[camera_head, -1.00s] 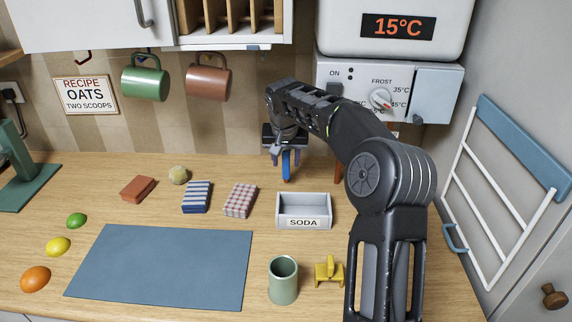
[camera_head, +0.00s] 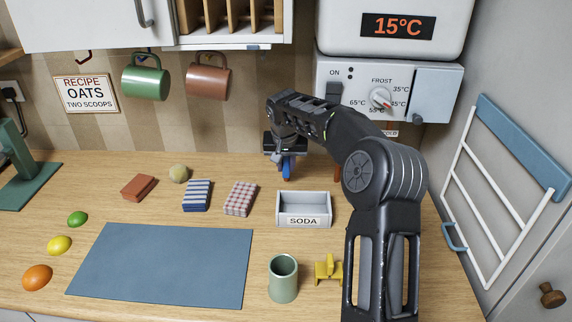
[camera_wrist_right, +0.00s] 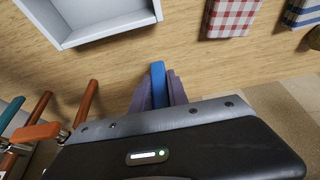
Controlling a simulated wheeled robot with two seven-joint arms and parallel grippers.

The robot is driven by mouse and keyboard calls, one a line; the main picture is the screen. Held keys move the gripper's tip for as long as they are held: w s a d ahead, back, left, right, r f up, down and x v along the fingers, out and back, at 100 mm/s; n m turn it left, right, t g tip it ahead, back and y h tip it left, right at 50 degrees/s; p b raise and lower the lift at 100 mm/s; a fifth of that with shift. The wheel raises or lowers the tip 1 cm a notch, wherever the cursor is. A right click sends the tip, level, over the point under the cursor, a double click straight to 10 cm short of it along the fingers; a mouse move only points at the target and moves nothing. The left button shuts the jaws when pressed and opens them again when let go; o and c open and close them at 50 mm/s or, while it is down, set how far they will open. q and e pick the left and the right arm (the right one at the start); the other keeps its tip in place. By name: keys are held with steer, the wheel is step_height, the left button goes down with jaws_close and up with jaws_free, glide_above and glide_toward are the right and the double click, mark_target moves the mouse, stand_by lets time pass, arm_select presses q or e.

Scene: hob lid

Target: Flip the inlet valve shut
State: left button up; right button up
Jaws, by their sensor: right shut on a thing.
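My right gripper (camera_head: 284,170) is near the back wall, left of the white heater's underside, in the head view. In the right wrist view its fingers (camera_wrist_right: 158,92) are closed on both sides of a narrow blue lever-like piece (camera_wrist_right: 158,76). The blue piece also shows below the gripper in the head view (camera_head: 288,168). Copper-coloured pipes (camera_wrist_right: 87,102) stand left of the fingers in the wrist view, with an orange fitting (camera_wrist_right: 36,132) across one. My left gripper is out of view.
A grey SODA tray (camera_head: 303,222) stands in front of the gripper, with checked (camera_head: 240,198) and striped (camera_head: 197,195) packets to its left. The heater (camera_head: 340,75) hangs above right. A green cup (camera_head: 283,280) and yellow object (camera_head: 328,270) stand near the front. The blue mat (camera_head: 160,265) is bare.

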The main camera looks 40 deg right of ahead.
jaws_close()
stand_by(0.8)
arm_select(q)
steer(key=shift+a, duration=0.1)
arm_select(e)
steer(key=shift+s+d, duration=0.1)
